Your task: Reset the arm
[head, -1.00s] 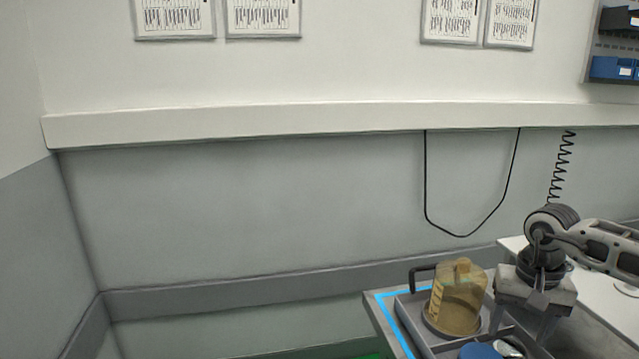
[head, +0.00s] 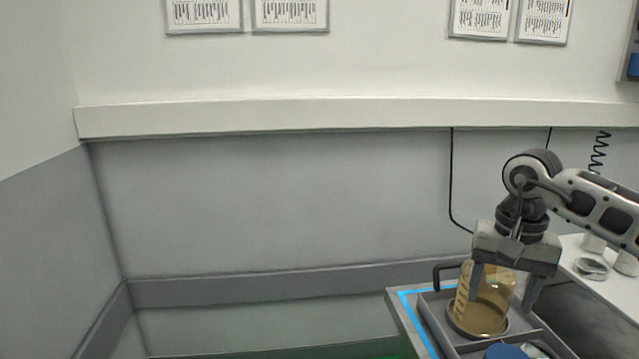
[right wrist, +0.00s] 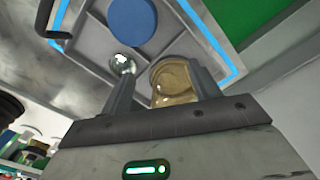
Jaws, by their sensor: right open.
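My right gripper (head: 504,284) points down, open and empty, over the tray at the lower right of the head view. An amber see-through jug (head: 482,312) stands upright in the tray, partly behind the gripper's left finger. In the right wrist view the two fingers (right wrist: 162,90) are apart, and the jug (right wrist: 173,80) shows beyond them, between the tips. I cannot tell whether a finger touches it. My left gripper is not in view.
The grey tray (head: 437,317) has dividers and a dark handle, on a surface with a blue border line (head: 412,309). A blue round thing (right wrist: 132,22) and a small shiny round thing (right wrist: 122,65) lie in it. A white counter (head: 600,287) stands right. The left is clear.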

